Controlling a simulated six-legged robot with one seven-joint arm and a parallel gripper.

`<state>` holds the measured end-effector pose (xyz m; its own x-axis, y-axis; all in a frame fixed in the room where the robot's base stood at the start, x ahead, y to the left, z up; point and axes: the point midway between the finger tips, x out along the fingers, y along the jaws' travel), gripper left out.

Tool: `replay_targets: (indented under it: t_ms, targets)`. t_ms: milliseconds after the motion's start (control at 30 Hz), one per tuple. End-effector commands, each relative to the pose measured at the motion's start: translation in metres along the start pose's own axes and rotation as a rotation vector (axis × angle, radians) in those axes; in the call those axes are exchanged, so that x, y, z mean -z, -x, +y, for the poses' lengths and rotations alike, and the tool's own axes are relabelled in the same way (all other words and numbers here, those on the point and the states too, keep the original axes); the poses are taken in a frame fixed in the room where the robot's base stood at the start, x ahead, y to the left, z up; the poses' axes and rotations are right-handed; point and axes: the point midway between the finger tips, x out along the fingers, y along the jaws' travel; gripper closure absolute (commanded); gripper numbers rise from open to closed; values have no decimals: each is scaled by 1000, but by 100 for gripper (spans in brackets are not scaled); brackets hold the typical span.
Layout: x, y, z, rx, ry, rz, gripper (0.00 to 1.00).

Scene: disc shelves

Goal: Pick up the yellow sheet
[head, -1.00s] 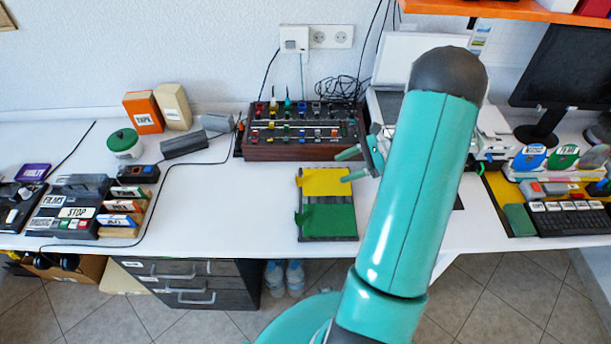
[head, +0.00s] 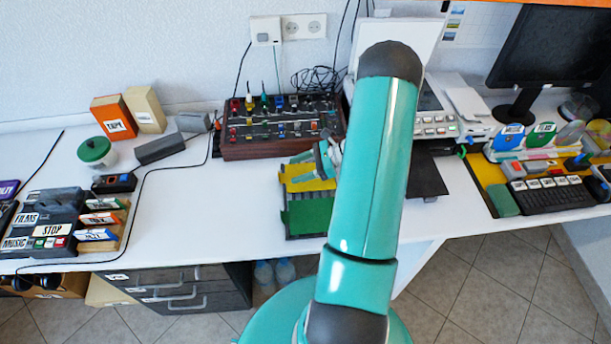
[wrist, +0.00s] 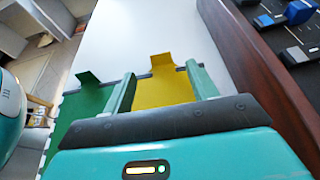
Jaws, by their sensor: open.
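The yellow sheet (head: 306,181) lies on the far part of a dark tray (head: 291,235) on the white table, with a green sheet (head: 309,213) on the near part. In the head view my gripper (head: 300,168) is over the yellow sheet and hides part of it. In the wrist view the yellow sheet (wrist: 162,83) shows between my two green fingers, with its raised tab at the far end. The fingers are apart and nothing is held between them. The green sheet (wrist: 88,100) lies to the left of the fingers. I cannot tell whether a finger touches the yellow sheet.
A wooden-sided mixer panel (head: 278,128) with knobs stands just behind the tray. A printer-like device (head: 432,118) stands to the right, behind my arm. Labelled boxes (head: 45,232) are at the left. The table left of the tray is clear.

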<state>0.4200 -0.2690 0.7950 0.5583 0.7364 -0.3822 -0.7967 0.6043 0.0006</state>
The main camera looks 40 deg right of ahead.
Motion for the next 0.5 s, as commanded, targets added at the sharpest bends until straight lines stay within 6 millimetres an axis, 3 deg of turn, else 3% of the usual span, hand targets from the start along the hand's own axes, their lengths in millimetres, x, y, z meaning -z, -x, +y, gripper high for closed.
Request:
replay_targets:
  t_ms: [333, 500]
  targets:
    - [1, -47, -2, -5, 1, -1, 42]
    - [1, -55, -3, -2, 2, 1, 42]
